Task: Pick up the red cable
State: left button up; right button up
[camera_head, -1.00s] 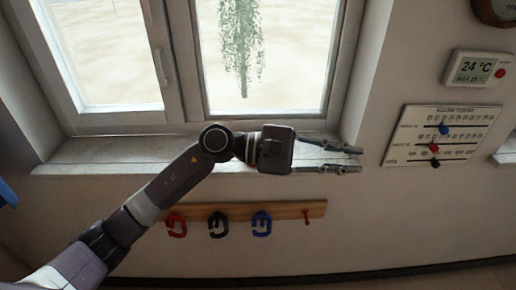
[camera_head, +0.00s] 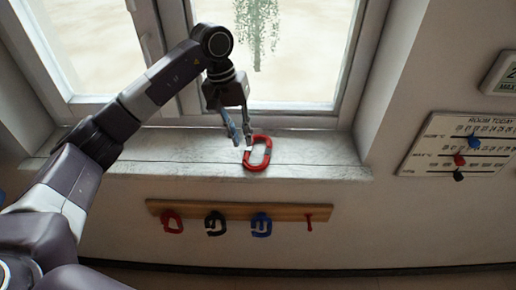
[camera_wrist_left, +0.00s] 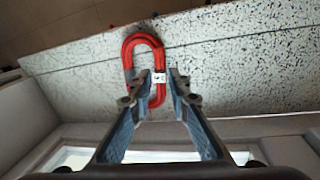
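The red cable (camera_head: 248,160) lies as an oval coil with a grey band on the stone windowsill (camera_head: 320,160). It also shows in the left wrist view (camera_wrist_left: 129,48), with a small white tag on its right strand. My left gripper (camera_head: 242,143) points down at the coil's left side in the head view. In the left wrist view its fingers (camera_wrist_left: 161,76) are apart, one in front of the coil and the other just right of it. The right strand shows in the gap between them. I cannot tell whether a finger touches the cable. My right gripper is not in view.
A wooden rack (camera_head: 288,212) below the sill holds a red, a black and a blue coil, and a small red item. The window (camera_head: 300,60) stands behind the sill. A wall board with sliders (camera_head: 455,148) is at right. The sill right of the cable is clear.

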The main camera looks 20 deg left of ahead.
aim_at(248, 151)
pick_arm(q)
jog(key=f, duration=0.1)
jog(key=p, duration=0.1)
jog(key=f, duration=0.1)
jog(key=shift+w+d+f, duration=0.25)
jog(key=shift+f, duration=0.05)
jog(key=shift+d+f+p, duration=0.15)
jog(key=shift+f+p, duration=0.2)
jog(key=shift+f, duration=0.6)
grip_shut()
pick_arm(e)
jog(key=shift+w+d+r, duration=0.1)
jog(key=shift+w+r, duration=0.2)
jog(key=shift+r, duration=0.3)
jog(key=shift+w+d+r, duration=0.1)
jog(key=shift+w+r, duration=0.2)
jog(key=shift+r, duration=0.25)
pick_arm(q)
jog(key=shift+w+r, duration=0.1)
jog(key=shift+r, duration=0.05)
